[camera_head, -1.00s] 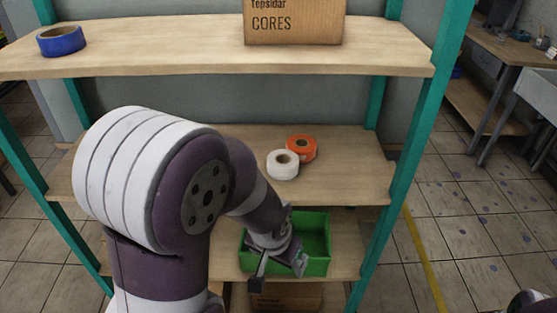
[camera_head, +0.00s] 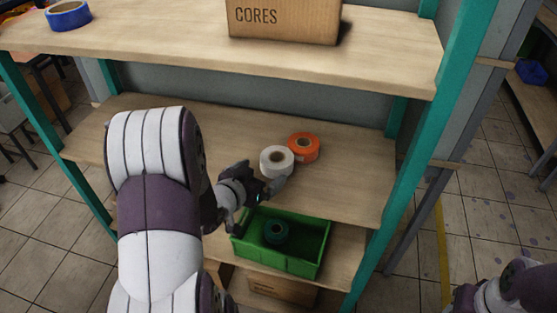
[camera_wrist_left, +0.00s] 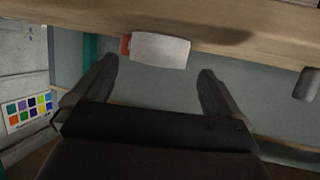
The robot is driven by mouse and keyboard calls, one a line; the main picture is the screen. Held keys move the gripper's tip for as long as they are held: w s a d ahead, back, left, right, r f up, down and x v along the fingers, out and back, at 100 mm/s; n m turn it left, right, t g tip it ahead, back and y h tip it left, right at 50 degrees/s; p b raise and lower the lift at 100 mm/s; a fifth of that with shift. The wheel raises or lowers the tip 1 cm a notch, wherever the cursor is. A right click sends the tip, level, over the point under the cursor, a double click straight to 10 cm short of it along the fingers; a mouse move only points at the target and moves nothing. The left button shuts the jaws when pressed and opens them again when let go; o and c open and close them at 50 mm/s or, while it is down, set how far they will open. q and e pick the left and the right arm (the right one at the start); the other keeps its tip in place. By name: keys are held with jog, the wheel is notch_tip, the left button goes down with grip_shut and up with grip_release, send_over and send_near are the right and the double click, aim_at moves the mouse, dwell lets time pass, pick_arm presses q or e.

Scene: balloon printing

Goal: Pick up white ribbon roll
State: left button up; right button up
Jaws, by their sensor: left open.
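The white ribbon roll (camera_head: 277,161) lies flat on the middle shelf, close to the front of the orange roll (camera_head: 304,147). My left gripper (camera_head: 258,198) is open and empty at the shelf's front edge, just short of the white roll. One finger overlaps the roll's lower edge in the head view; contact cannot be told. In the left wrist view the white roll (camera_wrist_left: 160,51) shows side-on ahead of the open left gripper (camera_wrist_left: 160,75), between the finger lines, with a sliver of orange behind it. My right arm enters at the lower right; its gripper is out of frame.
The middle shelf (camera_head: 190,130) is bare left of the rolls. A green bin (camera_head: 312,240) holding a dark green roll (camera_head: 276,232) is on the lower shelf. The upper shelf (camera_head: 180,50) carries a blue roll (camera_head: 68,15) and a cardboard box (camera_head: 283,20). Teal posts flank the shelves.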

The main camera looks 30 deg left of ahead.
aim_at(273, 163)
pick_arm(q)
jog(key=x, duration=0.5)
jog(key=p+x, duration=0.1)
jog(key=x, duration=0.2)
jog(key=shift+w+d+r, duration=0.1)
jog(key=shift+r, duration=0.2)
jog(key=shift+w+f, duration=0.1)
jog(key=shift+w, duration=0.05)
jog(key=c, duration=0.7)
jog(key=shift+c, duration=0.5)
